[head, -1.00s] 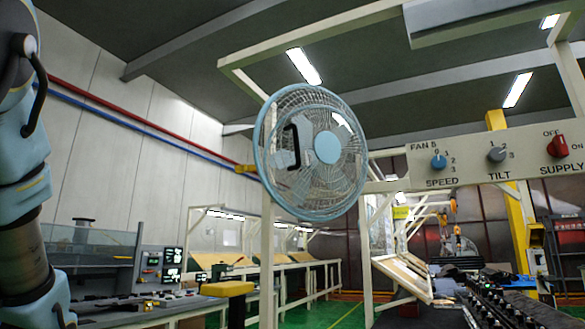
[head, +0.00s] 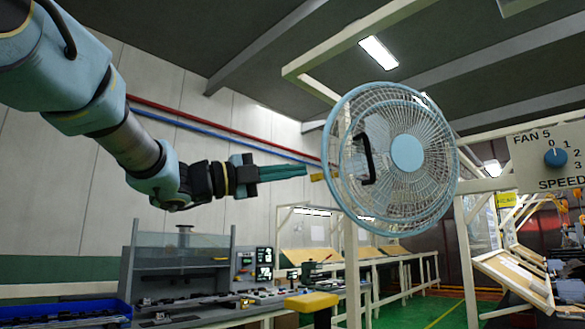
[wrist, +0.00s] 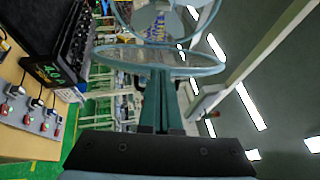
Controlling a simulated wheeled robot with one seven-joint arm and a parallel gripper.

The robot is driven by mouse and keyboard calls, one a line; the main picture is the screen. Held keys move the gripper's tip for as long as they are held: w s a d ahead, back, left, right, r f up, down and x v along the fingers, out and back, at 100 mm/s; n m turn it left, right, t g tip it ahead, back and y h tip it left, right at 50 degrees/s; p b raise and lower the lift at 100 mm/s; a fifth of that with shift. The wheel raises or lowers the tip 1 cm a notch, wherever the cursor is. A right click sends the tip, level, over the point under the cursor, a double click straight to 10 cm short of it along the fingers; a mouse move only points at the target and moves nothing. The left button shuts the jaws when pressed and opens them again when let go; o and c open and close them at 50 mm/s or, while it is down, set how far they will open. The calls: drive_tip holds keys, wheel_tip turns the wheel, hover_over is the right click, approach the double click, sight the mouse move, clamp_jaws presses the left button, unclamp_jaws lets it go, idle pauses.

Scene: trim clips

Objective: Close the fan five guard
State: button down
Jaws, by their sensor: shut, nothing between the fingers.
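The fan five guard (head: 440,200) is a round wire cage with a pale blue rim and a light blue centre disc. A black handle (head: 369,160) stands on its left part. Doubled rims show at the fan's left side. In the wrist view the guard's rim (wrist: 205,70) is nearly edge-on, with a gap between it and the fan (wrist: 165,18) behind. My gripper (head: 305,171) has long teal fingers pressed together, empty, pointing right just left of the fan's rim. The wrist view shows the fingertips (wrist: 160,72) near the rim; contact cannot be told.
A cream frame post (head: 351,265) stands below the fan. A FAN 5 panel (head: 540,160) with a blue speed knob is at the right. A workbench (head: 200,305) and a yellow-topped post (head: 311,302) are lower left. Open air surrounds my arm at the left.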

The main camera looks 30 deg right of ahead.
sight(329, 168)
drive_tip(key=shift+w+d+r+p, duration=0.15)
drive_tip(key=shift+d+r+p, duration=0.2)
drive_tip(key=shift+d+p, duration=0.95)
drive_tip(key=shift+w+d+r+p, duration=0.2)
drive_tip(key=shift+d+r+p, duration=0.3)
drive_tip(key=shift+d, duration=1.55)
drive_tip(key=shift+w+d+r+p, duration=0.2)
drive_tip(key=shift+d+p, duration=0.75)
drive_tip(key=shift+d, duration=0.75)
drive_tip(key=shift+s, duration=0.1)
